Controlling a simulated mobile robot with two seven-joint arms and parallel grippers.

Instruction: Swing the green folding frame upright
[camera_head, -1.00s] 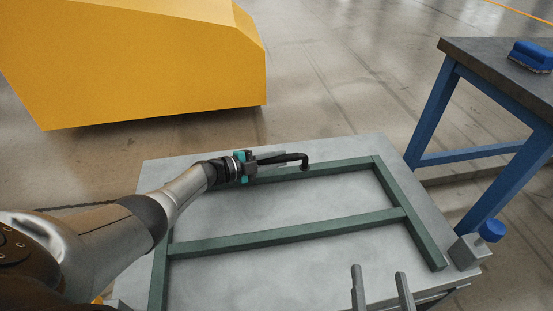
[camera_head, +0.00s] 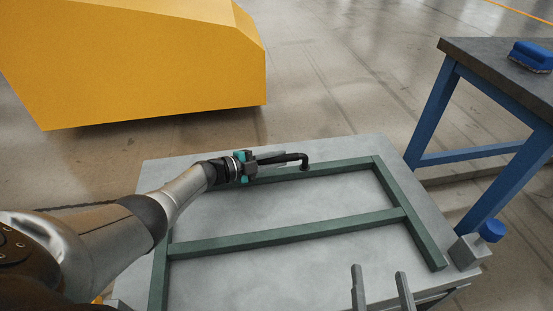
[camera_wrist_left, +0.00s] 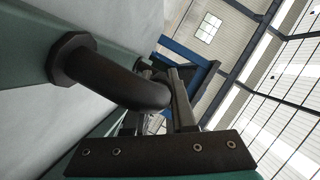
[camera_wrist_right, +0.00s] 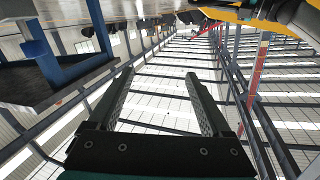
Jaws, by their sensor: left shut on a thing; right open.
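The green folding frame (camera_head: 290,236) lies flat on a light grey plate (camera_head: 270,210). A black bent handle (camera_head: 303,158) stands on its far bar. My left gripper (camera_head: 272,158) is shut on this handle. In the left wrist view the handle (camera_wrist_left: 105,78) curves from the green bar (camera_wrist_left: 22,48) into the jaws. My right gripper (camera_head: 381,275) is open and empty at the bottom of the head view, over the near part of the plate. Its two spread fingers also show in the right wrist view (camera_wrist_right: 158,85).
A grey block with a blue knob (camera_head: 491,231) sits at the plate's right corner. A blue-legged table (camera_head: 478,60) with a blue brush-like object (camera_head: 531,55) stands at the right. A large yellow body (camera_head: 150,65) stands behind on the left. Floor between them is clear.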

